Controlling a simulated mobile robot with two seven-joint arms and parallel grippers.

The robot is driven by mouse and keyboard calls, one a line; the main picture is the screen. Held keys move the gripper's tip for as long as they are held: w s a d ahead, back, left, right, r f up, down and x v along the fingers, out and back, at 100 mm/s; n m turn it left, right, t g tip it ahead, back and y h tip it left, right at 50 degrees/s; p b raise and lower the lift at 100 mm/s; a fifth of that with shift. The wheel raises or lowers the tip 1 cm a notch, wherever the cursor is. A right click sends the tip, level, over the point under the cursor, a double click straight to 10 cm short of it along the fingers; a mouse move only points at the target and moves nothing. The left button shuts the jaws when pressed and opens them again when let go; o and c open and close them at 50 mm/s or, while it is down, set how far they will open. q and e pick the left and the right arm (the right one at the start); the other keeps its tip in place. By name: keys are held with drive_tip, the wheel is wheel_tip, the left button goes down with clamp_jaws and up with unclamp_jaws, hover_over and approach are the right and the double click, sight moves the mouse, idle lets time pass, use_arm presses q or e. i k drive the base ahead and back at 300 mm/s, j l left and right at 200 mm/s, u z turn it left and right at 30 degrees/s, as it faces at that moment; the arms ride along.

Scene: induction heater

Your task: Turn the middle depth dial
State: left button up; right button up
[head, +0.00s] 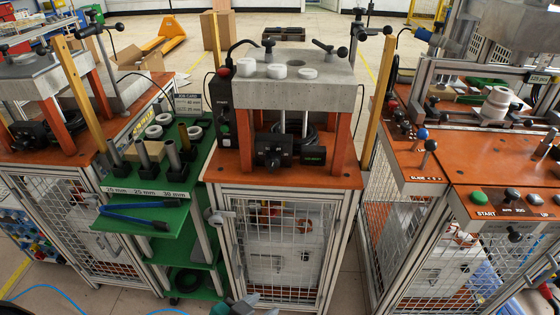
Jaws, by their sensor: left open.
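The middle machine carries a black box with a round knob, which looks like the middle depth dial (273,161). It sits on the orange top, below the grey block, facing me. A small black display with green text (313,155) is to its right. A similar dial box (30,135) sits on the left machine. My left gripper (243,303) shows only in part at the bottom edge, low in front of the middle machine's cage. It is open and well below the dial, apart from it. My right gripper is not in view.
The grey block (290,92) with white rings stands above the dial on orange legs (247,144). A green trolley (146,222) with posts and blue-handled pliers (134,212) is on the left. The right machine's orange panel (525,205) has buttons and levers.

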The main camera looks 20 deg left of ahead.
sight(272, 160)
drive_tip(key=k+j+z, duration=0.2)
drive_tip(key=j, duration=0.25)
drive_tip(key=j+z, duration=0.2)
drive_tip(key=j, duration=0.25)
drive_tip(key=k+j, duration=0.1)
drive_tip(key=j, duration=0.5)
drive_tip(key=k+j+z, duration=0.1)
drive_tip(key=k+j, duration=0.05)
drive_tip(key=j, duration=0.1)
